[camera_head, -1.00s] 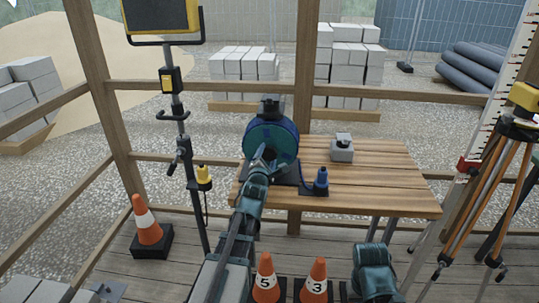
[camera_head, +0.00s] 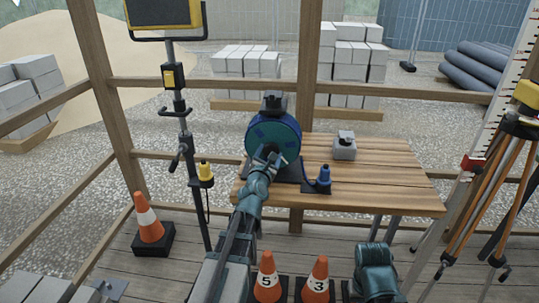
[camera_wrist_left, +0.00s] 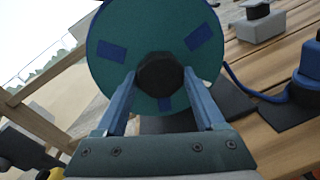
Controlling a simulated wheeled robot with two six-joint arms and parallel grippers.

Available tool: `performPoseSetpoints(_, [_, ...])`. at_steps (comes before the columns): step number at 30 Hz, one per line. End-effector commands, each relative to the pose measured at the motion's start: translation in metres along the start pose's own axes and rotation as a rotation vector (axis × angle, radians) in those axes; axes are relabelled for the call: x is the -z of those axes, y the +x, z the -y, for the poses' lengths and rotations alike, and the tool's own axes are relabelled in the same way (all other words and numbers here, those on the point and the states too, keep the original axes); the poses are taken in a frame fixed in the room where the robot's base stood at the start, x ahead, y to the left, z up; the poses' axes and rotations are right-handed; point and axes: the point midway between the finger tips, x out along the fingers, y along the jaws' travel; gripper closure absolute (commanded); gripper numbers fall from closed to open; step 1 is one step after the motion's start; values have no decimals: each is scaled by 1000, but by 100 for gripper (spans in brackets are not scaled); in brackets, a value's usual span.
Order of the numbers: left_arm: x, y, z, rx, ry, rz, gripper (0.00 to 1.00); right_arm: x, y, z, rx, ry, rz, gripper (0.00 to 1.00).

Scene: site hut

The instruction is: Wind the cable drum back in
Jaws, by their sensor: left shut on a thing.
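The cable drum (camera_head: 285,129), dark blue with a teal face, stands upright on a black base at the left of the wooden table. It also shows in the left wrist view (camera_wrist_left: 125,35), with blue patches on its face and a black knob (camera_wrist_left: 158,75) in front. My left gripper (camera_head: 272,160) is at the drum's front. In the wrist view its blue fingers (camera_wrist_left: 160,82) are shut on the knob from both sides. A blue cable (camera_wrist_left: 250,93) runs from the drum to a blue plug-like piece (camera_head: 324,174) on a black plate.
A grey block with a dark top (camera_head: 344,147) stands on the table (camera_head: 400,185), whose right part is clear. A black stand (camera_head: 190,150) rises left. Orange cones (camera_head: 318,276) stand in front, another (camera_head: 148,218) at left. A tripod (camera_head: 500,200) stands right.

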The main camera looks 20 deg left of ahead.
Motion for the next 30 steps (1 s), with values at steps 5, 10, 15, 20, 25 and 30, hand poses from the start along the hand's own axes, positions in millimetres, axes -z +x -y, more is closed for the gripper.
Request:
performPoseSetpoints(5, [1, -1, 2, 6, -8, -2, 100, 0, 0, 0, 0, 0, 0, 100])
performPoseSetpoints(10, [1, -1, 2, 6, -7, -3, 100, 0, 0, 0, 0, 0, 0, 100])
performPoseSetpoints(15, [1, -1, 2, 6, -7, -2, 15, 0, 0, 0, 0, 0, 0, 100])
performPoseSetpoints(20, [1, -1, 1, 4, -6, -1, 0, 0, 0, 0, 0, 0, 0, 100])
performPoseSetpoints(25, [0, -1, 1, 2, -6, 0, 0, 0, 0, 0, 0, 0, 0, 100])
performPoseSetpoints(30, [0, -16, 1, 3, -5, 0, 0, 0, -1, 0, 0, 0, 0, 100])
